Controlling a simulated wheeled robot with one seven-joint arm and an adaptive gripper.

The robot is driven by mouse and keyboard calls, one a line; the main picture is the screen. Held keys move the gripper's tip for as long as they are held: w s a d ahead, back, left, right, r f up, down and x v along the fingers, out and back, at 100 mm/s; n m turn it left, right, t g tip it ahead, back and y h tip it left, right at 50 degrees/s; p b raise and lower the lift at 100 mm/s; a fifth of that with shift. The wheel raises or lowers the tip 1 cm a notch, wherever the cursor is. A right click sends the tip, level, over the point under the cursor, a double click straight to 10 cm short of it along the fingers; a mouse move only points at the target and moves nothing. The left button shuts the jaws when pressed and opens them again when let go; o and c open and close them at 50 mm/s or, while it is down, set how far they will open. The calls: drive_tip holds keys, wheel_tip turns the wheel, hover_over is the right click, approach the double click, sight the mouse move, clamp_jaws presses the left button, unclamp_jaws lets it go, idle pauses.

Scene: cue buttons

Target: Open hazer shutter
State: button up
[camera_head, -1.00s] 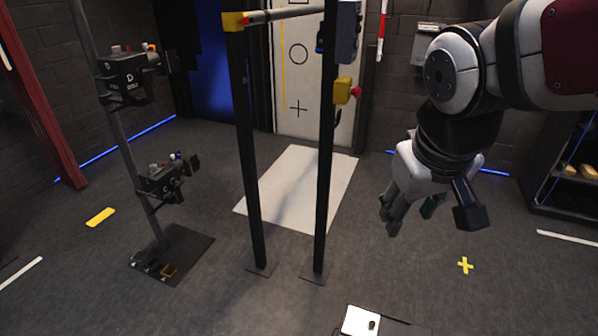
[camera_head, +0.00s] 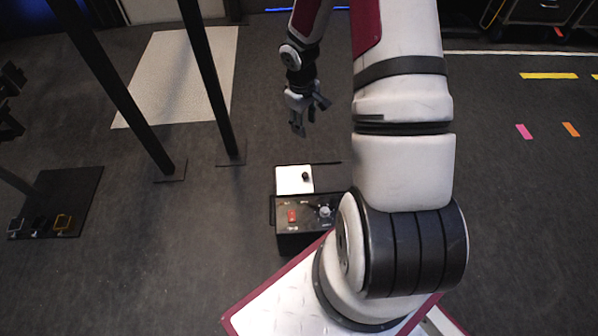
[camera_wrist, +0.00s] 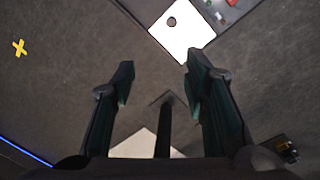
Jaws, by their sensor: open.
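The hazer appears to be a black box (camera_head: 297,243) on the floor, with a red switch (camera_head: 292,216) and a round dial (camera_head: 324,211) on its top. A square white plate (camera_head: 286,185) with a black knob (camera_head: 305,176) lies at its far end; this looks like the shutter. In the wrist view the white plate (camera_wrist: 190,38) and its dark knob (camera_wrist: 171,22) are at the top, beyond my fingertips. My gripper (camera_head: 311,116) is open and empty, apart from the plate and farther back in the head view. Its two fingers (camera_wrist: 160,76) frame bare floor and a dark post.
Two dark upright posts (camera_head: 215,80) stand on foot plates at the left, with a pale mat (camera_head: 180,75) behind. A stand base (camera_head: 65,195) lies at the far left. The floor around the box's left side is clear.

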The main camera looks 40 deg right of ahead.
drive_tip(key=y+b, duration=0.1)
drive_tip(key=b, duration=0.2)
hover_over(305, 174)
wheel_tip(305, 174, down, 12)
wheel_tip(305, 174, down, 13)
drive_tip(key=b, duration=0.4)
drive_tip(key=shift+f+b, duration=0.15)
drive_tip(key=shift+b, duration=0.25)
drive_tip(key=shift+s, duration=0.1)
clamp_jaws()
